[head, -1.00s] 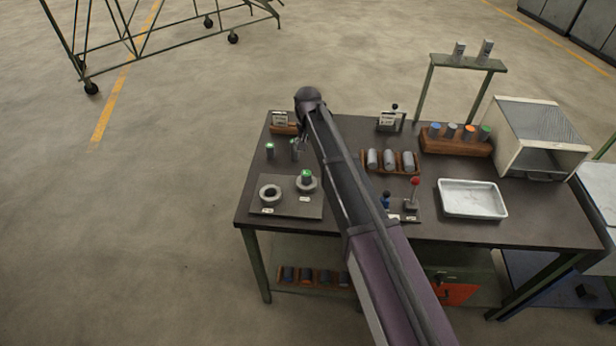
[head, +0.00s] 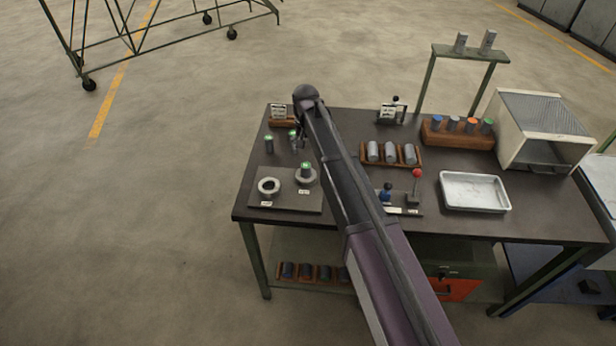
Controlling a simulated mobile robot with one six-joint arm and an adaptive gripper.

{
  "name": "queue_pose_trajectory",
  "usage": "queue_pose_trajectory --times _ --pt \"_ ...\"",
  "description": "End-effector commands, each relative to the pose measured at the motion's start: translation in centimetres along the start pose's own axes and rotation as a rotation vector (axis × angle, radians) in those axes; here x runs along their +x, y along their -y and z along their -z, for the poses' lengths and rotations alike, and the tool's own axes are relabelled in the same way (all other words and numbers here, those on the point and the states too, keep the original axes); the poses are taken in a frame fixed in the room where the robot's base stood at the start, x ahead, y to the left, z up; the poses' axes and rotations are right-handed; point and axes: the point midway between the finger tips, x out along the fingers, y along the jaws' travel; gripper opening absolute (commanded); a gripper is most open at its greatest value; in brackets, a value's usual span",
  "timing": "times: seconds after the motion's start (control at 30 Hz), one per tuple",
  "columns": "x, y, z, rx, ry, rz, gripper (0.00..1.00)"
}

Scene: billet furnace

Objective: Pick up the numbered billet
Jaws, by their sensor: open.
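A third green-topped billet (head: 305,172) stands in the right ring (head: 306,182) of a grey plate. The left ring (head: 268,187) is empty. My gripper is open and points down, partly hidden by my arm. I cannot tell whether its fingers touch the middle billet. Any numbers on the billets are too small to read.
A wooden rack (head: 366,158) holds grey billets lying down. Another rack (head: 432,136) holds colour-topped billets. A white tray (head: 474,192), a furnace box (head: 541,140) and a red-knobbed lever (head: 416,178) stand to the right. A sign holder (head: 280,113) is behind my gripper.

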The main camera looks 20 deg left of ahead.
Motion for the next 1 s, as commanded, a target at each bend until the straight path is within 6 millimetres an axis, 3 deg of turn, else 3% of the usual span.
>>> queue_pose_trajectory --times 0.6,1.0 --pt "5.0 0.1 0.0 -0.001 0.0 0.0 0.89" --pt "5.5 0.1 0.0 -0.002 0.0 0.0 0.89"
